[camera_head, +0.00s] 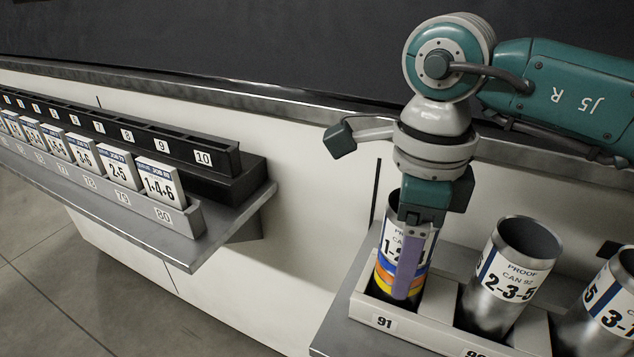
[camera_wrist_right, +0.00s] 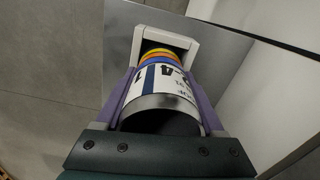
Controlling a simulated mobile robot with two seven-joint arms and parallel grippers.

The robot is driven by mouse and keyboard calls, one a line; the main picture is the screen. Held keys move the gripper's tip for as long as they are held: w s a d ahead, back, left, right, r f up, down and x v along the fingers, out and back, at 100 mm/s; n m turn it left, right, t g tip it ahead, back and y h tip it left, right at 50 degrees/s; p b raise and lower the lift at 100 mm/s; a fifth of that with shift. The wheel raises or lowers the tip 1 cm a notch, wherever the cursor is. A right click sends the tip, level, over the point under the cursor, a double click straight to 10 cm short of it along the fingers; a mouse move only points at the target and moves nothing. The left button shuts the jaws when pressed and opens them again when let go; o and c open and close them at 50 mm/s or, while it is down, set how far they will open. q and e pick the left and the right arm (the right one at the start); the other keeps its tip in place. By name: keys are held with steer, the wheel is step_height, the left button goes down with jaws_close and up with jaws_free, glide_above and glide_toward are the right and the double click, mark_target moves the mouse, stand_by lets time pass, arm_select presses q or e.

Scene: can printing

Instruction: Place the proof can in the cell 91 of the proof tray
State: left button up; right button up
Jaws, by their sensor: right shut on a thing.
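The proof can (camera_head: 388,268) is a silver cylinder with a white label and orange, yellow and blue bands. It stands roughly upright at cell 91 of the proof tray (camera_head: 375,317). Its lower end is hidden behind the cell's front wall; I cannot tell whether it touches the bottom. My right gripper (camera_head: 408,285) is shut on the can, with a purple finger along its near side. In the right wrist view the can (camera_wrist_right: 165,88) lies between both purple fingers, its banded end in the pale square cell opening (camera_wrist_right: 190,45). My left gripper is not in view.
Silver can 92 (camera_head: 510,280), labelled 2-3-5, leans in the cell to the right. Another can (camera_head: 612,300) is at the right edge. A shelf (camera_head: 235,215) at left holds a row of label cards (camera_head: 160,183) and a black numbered rack (camera_head: 205,158).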

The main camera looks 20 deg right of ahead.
steer(key=shift+f, duration=0.2)
steer(key=o, duration=1.3)
steer(key=shift+r, duration=0.1)
step_height(320, 180, up, 12)
steer(key=shift+r, duration=0.15)
